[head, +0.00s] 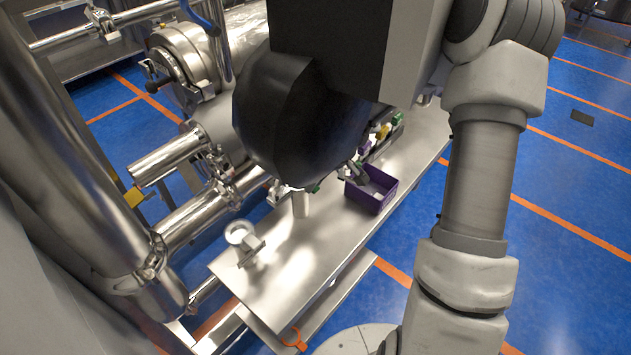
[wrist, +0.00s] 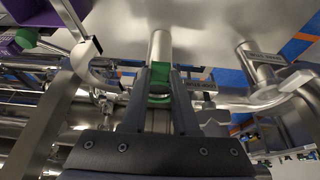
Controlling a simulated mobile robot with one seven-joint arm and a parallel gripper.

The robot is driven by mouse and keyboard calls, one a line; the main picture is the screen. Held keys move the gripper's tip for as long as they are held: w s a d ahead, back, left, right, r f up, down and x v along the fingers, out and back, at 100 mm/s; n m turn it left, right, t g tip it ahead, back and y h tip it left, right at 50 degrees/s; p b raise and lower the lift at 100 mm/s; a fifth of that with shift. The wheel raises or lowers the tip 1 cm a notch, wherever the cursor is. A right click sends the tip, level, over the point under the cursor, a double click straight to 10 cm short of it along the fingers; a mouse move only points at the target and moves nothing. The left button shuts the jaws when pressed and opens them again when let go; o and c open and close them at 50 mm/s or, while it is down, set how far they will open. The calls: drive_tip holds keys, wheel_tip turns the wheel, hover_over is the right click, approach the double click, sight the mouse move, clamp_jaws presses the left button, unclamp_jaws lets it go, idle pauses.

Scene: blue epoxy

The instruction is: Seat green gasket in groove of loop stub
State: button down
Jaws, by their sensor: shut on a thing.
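The same upright stub (head: 301,205) stands on the steel bench in the head view, beside my dark wrist, which hides the fingers. A second fitting with a round open end (head: 240,235) stands at the bench's near left.
A purple bin (head: 372,190) sits on the bench (head: 290,270) right of the upright stub, with small coloured parts behind it. Large steel pipes (head: 190,225) crowd the left side. The bench's front end is clear.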

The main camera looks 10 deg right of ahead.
drive_tip(key=shift+f, duration=0.25)
drive_tip(key=shift+r, duration=0.1)
drive_tip(key=shift+r+p, duration=0.35)
drive_tip(key=shift+r, duration=0.2)
drive_tip(key=shift+f+b, duration=0.6)
drive_tip(key=shift+f, duration=0.15)
idle(0.8)
drive_tip(key=shift+r, duration=0.1)
drive_tip(key=shift+r+p, duration=0.5)
drive_tip(key=shift+r, duration=0.05)
